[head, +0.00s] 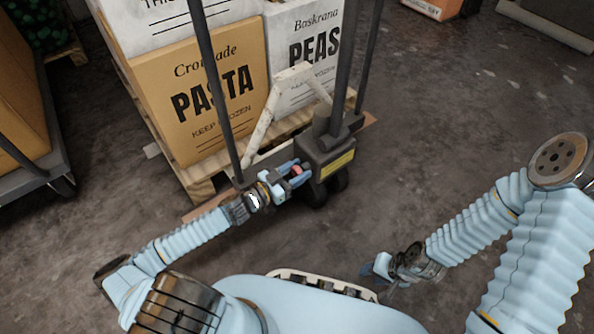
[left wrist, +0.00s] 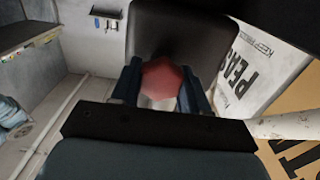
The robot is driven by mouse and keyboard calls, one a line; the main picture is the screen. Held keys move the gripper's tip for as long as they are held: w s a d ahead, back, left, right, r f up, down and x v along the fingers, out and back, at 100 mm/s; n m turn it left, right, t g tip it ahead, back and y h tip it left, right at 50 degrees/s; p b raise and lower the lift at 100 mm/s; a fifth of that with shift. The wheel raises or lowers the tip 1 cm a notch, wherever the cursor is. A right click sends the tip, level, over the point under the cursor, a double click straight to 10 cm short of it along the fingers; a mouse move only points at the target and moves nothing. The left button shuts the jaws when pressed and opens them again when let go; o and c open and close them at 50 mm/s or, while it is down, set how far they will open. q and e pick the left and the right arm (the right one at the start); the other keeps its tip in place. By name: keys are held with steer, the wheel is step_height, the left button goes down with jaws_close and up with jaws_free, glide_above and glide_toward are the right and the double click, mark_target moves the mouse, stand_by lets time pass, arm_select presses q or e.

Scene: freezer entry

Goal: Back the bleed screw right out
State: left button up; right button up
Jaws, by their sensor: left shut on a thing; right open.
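A red, faceted screw head (left wrist: 160,82), which I take for the bleed screw, sits between the blue fingers of my left gripper (left wrist: 162,95) in the left wrist view. In the head view, the red head (head: 297,170) shows small between the fingertips of my left gripper (head: 292,176), beside the dark pump housing (head: 327,150) of a pallet truck. The gripper is shut on it. A pale part shows below the red head in the wrist view. The threads are hidden, so I cannot tell how far in it sits. My right gripper (head: 374,268) is open, low and apart from the truck.
The truck's upright dark bars rise close to my left arm. A wooden pallet (head: 205,190) carries a PASTA carton (head: 205,95) and a white PEAS carton (head: 300,60) behind it. Another loaded cart (head: 45,160) stands at left. Floor at right (head: 455,125) is clear.

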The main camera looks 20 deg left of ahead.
arm_select(q)
steer(key=shift+n, duration=0.3)
